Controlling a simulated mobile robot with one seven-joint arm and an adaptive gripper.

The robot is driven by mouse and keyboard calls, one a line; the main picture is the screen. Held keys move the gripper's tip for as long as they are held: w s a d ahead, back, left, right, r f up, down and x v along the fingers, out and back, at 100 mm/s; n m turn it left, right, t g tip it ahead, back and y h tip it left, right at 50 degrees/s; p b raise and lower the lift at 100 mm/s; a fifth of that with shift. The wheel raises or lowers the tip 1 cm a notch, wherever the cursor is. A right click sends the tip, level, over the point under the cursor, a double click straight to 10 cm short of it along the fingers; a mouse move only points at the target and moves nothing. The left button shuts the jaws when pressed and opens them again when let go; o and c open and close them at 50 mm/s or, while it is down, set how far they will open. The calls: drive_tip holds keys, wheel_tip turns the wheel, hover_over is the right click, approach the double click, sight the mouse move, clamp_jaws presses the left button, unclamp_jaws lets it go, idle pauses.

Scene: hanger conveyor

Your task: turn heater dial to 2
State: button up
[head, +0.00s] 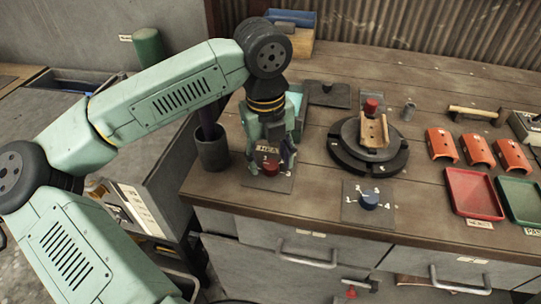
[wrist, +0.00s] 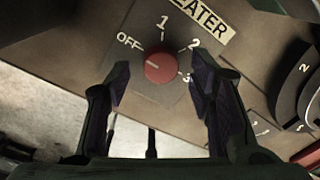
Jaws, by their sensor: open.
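The heater dial (wrist: 160,67) is a round red knob on a dark plate, with OFF, 1, 2 and 3 printed around it. A short white mark on the knob points left, roughly toward OFF. The dial also shows in the head view (head: 269,168), under my gripper (head: 271,160), which points down over it. In the wrist view, the open fingers of my gripper (wrist: 160,72) stand on the left and right of the knob with gaps on both sides. The HEATER label (wrist: 202,15) is partly cut off.
A grey cup (head: 212,152) stands close to my gripper's left. Orange curved pieces (head: 441,145) and red (head: 474,192) and green trays lie farther right.

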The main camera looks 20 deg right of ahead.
drive_tip(key=shift+f, duration=0.5)
drive_tip(key=c, duration=1.2)
drive_tip(key=shift+o, duration=0.2)
drive_tip(key=shift+f+b, duration=0.1)
drive_tip(key=shift+b, duration=0.2)
